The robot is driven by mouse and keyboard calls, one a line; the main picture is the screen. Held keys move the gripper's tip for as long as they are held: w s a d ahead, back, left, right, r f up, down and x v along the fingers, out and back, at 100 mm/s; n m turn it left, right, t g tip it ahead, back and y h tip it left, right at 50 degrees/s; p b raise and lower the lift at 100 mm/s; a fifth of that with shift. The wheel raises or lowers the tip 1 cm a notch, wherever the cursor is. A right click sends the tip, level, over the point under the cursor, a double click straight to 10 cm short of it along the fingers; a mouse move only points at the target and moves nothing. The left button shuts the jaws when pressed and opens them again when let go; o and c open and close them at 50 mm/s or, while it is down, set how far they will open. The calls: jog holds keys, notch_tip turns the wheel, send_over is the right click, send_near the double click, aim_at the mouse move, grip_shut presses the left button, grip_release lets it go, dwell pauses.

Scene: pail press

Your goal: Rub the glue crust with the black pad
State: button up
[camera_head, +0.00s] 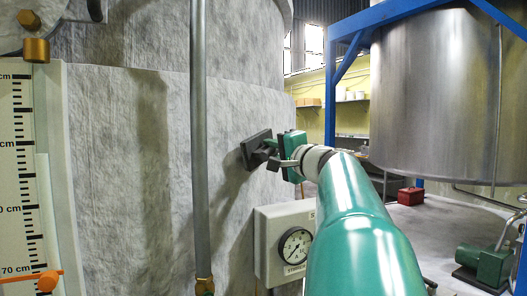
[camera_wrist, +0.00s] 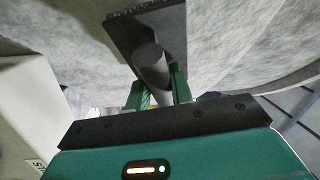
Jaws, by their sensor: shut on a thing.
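My gripper (camera_head: 274,150) is shut on the handle of the black pad (camera_head: 256,149), in front of the grey mottled wall of a large round vessel (camera_head: 110,140). In the wrist view my gripper's green fingers (camera_wrist: 158,88) stand either side of the pad's round dark handle. The flat black pad (camera_wrist: 122,35) faces away from my gripper, toward the grey surface. The pad looks tilted and very close to the wall; I cannot tell whether it touches. I cannot make out a distinct glue crust in either view; the pad may hide it.
A grey pipe (camera_head: 198,130) runs upright left of the pad. A gauge box (camera_head: 270,225) sits below it. A scale board (camera_head: 20,180) with an orange pointer stands far left.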

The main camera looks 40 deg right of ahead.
jog(key=shift+w+a, duration=0.15)
jog(key=shift+w, duration=0.65)
jog(key=shift+w+d, duration=0.15)
jog(key=shift+d, duration=0.75)
jog(key=shift+w+d, duration=0.15)
jog(key=shift+d, duration=0.75)
jog(key=shift+s+a, duration=0.15)
jog(key=shift+a, duration=0.85)
jog(key=shift+s+a, duration=0.1)
jog(key=shift+a, duration=0.85)
jog(key=shift+s+d, duration=0.1)
jog(key=shift+s+d, duration=0.1)
jog(key=shift+s, duration=0.15)
jog(key=shift+s+d, duration=0.2)
jog(key=shift+s, duration=0.7)
jog(key=shift+s+d, duration=0.15)
jog(key=shift+s, duration=0.7)
jog(key=shift+s+d, duration=0.2)
jog(key=shift+s, duration=0.7)
